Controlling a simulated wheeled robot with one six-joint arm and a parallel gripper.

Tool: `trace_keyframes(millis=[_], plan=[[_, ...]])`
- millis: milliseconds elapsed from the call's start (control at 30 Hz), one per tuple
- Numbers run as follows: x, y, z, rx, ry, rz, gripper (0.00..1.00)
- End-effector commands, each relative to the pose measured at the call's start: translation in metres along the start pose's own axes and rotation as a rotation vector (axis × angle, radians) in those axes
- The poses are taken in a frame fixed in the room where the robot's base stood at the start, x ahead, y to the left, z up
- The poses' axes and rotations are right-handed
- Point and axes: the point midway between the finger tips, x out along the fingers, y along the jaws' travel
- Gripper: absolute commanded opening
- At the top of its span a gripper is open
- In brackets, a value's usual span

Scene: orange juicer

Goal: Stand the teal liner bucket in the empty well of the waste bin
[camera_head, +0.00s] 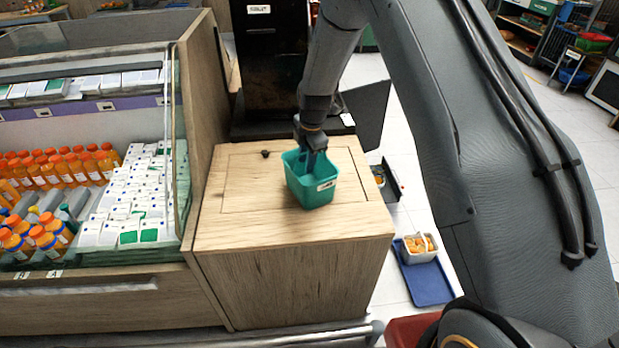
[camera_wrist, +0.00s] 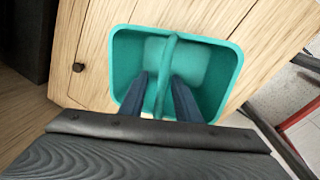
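My gripper (camera_head: 309,160) points down into the bucket. In the wrist view, the bucket (camera_wrist: 205,70) has a teal handle (camera_wrist: 168,60) across its middle. My gripper (camera_wrist: 160,78) has one dark finger on each side of that handle. The fingers are apart, but I cannot tell whether they press on it. I cannot make out the waste bin or its empty well.
The wooden cabinet (camera_head: 240,215) has a panel outline and a small dark knob (camera_head: 265,153) on top. A dark machine (camera_head: 270,60) stands behind. A glass-fronted display of bottles (camera_head: 85,165) is left. A blue tray (camera_head: 428,283) with a white container (camera_head: 417,250) lies on the floor right.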

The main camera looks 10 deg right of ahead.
Motion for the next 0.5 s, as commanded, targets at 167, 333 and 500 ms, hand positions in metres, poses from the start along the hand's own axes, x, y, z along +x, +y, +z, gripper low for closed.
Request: trace_keyframes(millis=[167, 333, 500], plan=[[0.0048, 0.0002, 0.0000, 0.000, 0.000, 0.000, 0.30], [0.0048, 0.0001, 0.0000, 0.000, 0.000, 0.000, 0.28], [0.0047, 0.0001, 0.0001, 0.000, 0.000, 0.000, 0.00]])
